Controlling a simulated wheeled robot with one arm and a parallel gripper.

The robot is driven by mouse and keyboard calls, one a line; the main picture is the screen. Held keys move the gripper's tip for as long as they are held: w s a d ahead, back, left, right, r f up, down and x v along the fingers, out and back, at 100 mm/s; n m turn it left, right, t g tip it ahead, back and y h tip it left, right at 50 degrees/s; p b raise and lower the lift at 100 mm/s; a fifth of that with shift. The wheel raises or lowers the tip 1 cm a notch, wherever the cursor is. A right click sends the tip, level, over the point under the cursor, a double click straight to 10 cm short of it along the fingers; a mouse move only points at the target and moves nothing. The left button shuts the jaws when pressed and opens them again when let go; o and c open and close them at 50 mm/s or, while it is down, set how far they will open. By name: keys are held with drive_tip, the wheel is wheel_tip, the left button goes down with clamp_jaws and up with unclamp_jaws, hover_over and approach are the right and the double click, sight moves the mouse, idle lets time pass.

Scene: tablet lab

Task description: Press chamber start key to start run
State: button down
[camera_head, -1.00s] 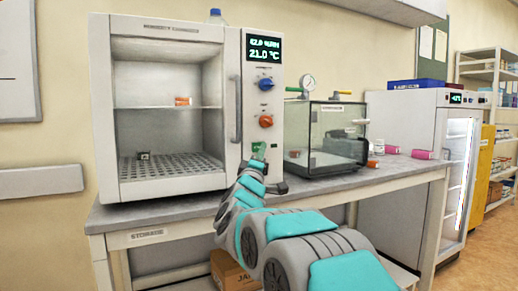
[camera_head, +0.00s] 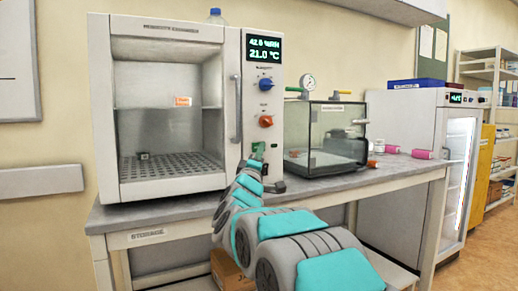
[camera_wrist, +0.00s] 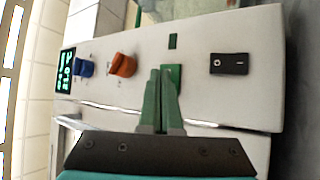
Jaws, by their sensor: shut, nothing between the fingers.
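The humidity chamber (camera_head: 180,25) stands on the bench with its control panel at its right side. In the wrist view the panel shows a green key (camera_wrist: 174,72), partly hidden behind my fingertips. My gripper (camera_wrist: 160,72) is shut and empty, its green fingers together at the key's near left edge; I cannot tell whether they touch it. In the head view my gripper (camera_head: 257,152) is at the lower part of the panel, which it hides. The lit display (camera_head: 264,48) reads 21.0 °C below a humidity line.
A glass box (camera_head: 326,138) with a gauge stands right of the chamber. Pink items (camera_head: 421,154) lie on the bench (camera_head: 380,175).

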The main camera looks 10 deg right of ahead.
drive_tip(key=shift+w, duration=0.2)
drive_tip(key=shift+s, duration=0.15)
idle(0.5)
drive_tip(key=shift+s+d, duration=0.2)
drive_tip(key=shift+s, duration=0.35)
drive_tip(key=shift+s+d, duration=0.25)
drive_tip(key=shift+s, duration=0.55)
drive_tip(key=shift+s+d, duration=0.25)
drive_tip(key=shift+s, duration=0.5)
drive_tip(key=shift+s+d, duration=0.25)
drive_tip(key=shift+s, duration=0.55)
